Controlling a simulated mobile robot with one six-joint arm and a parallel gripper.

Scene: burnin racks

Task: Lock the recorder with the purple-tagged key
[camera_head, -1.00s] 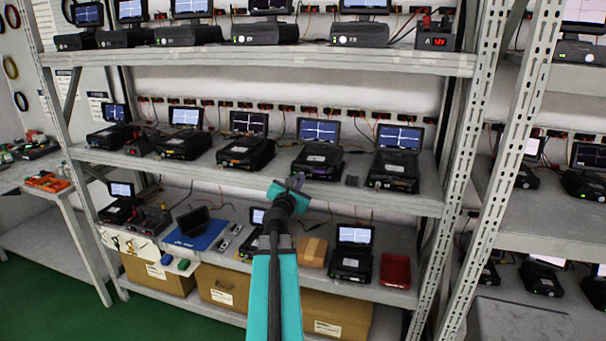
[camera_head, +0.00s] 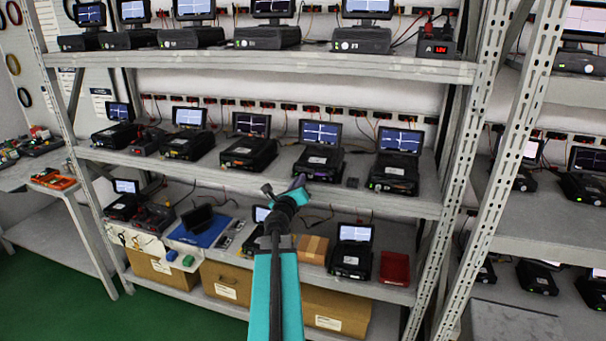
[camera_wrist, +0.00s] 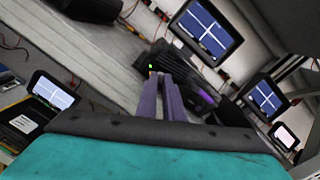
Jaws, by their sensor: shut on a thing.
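My gripper (camera_head: 300,182) is at the front edge of the middle shelf, just below and in front of a black recorder with a lit screen (camera_head: 317,160). In the wrist view its two lilac-grey fingers (camera_wrist: 162,98) are close together and point at a dark recorder with a green light (camera_wrist: 152,62). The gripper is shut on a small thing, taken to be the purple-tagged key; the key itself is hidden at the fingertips. A small purple mark (camera_wrist: 207,97) shows on dark equipment right of the fingers. The lock cannot be made out.
Another recorder (camera_head: 397,172) stands to the right on the same metal shelf (camera_head: 345,197), with several more to the left. A perforated upright (camera_head: 457,170) bounds the right side.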

